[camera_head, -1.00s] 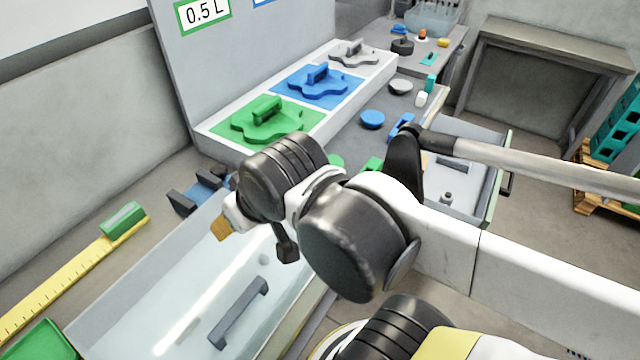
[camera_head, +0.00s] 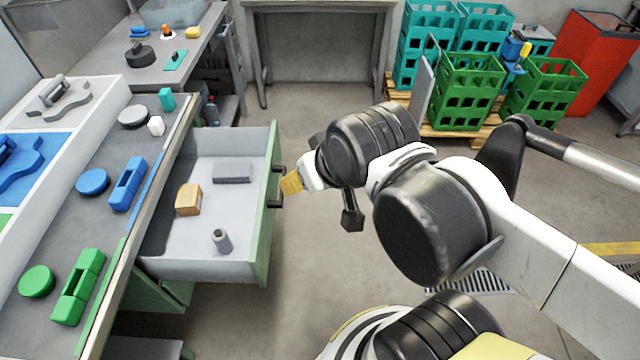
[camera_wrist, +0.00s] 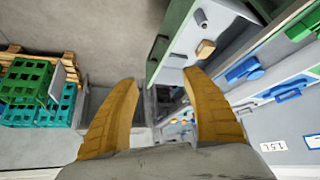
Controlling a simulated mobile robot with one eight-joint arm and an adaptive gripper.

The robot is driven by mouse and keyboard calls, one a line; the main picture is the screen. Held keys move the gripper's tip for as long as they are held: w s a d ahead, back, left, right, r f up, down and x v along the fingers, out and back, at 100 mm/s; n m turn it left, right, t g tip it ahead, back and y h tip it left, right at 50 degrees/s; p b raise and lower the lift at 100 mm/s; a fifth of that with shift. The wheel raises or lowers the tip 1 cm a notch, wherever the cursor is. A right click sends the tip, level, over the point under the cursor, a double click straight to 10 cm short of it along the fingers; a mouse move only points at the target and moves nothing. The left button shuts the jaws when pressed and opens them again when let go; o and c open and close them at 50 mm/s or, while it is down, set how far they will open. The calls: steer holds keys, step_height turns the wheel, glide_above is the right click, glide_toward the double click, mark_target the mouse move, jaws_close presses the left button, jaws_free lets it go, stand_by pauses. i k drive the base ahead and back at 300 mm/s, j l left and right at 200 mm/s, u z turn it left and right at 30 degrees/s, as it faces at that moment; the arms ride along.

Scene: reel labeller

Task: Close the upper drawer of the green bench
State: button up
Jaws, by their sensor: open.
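The upper drawer (camera_head: 200,262) of the green bench (camera_head: 150,293) stands pulled out, with a grey inside and a green front (camera_head: 262,215). Its dark bar handle (camera_head: 274,187) is on the outer face; the handle also shows in the wrist view (camera_wrist: 158,47). My gripper (camera_head: 291,183) is just right of the handle in the head view; only a yellow fingertip shows there. In the wrist view my gripper (camera_wrist: 161,77) has two yellow fingers spread apart with nothing between them. I cannot tell whether a fingertip touches the handle.
The drawer holds a tan block (camera_head: 188,199), a dark grey bar (camera_head: 232,173) and a small grey cylinder (camera_head: 221,241). Blue and green pieces lie on the bench top. Green crates (camera_head: 468,92) and teal crates stand on a pallet at the back. The floor right of the drawer is clear.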

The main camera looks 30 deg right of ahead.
mark_target(173, 247)
steer(key=k+l+u, duration=0.2)
steer(key=k+l, duration=0.4)
steer(key=k, duration=0.15)
